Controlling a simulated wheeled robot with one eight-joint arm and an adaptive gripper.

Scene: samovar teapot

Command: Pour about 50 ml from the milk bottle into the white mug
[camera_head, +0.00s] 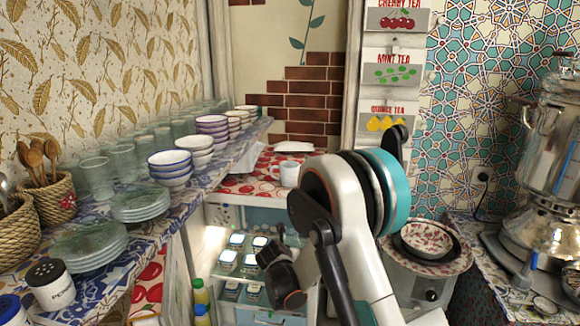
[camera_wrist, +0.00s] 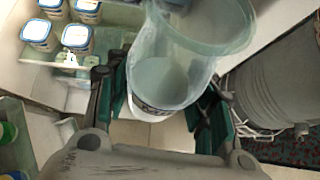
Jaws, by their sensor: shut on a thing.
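The white mug (camera_head: 285,173) stands upright on a red-and-white patterned cloth, at the centre of the head view. My gripper (camera_wrist: 168,98) is shut on a pale, translucent vessel (camera_wrist: 168,82), which I take to be the milk bottle. Its wide round opening shows at the top of the wrist view, and a white part with a dark band shows low between the fingers. How much is inside is unclear. In the head view my arm hides the held vessel, and my gripper is below and in front of the mug. The mug is not recognisable in the wrist view.
An open shelf unit below the mug holds several blue-lidded tubs (camera_head: 228,258). Stacked bowls (camera_head: 171,168), glasses and plates (camera_head: 88,246) crowd the left shelf. At right stand a patterned bowl (camera_head: 428,236) and a metal samovar (camera_head: 555,140). Cloth around the mug looks mostly clear.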

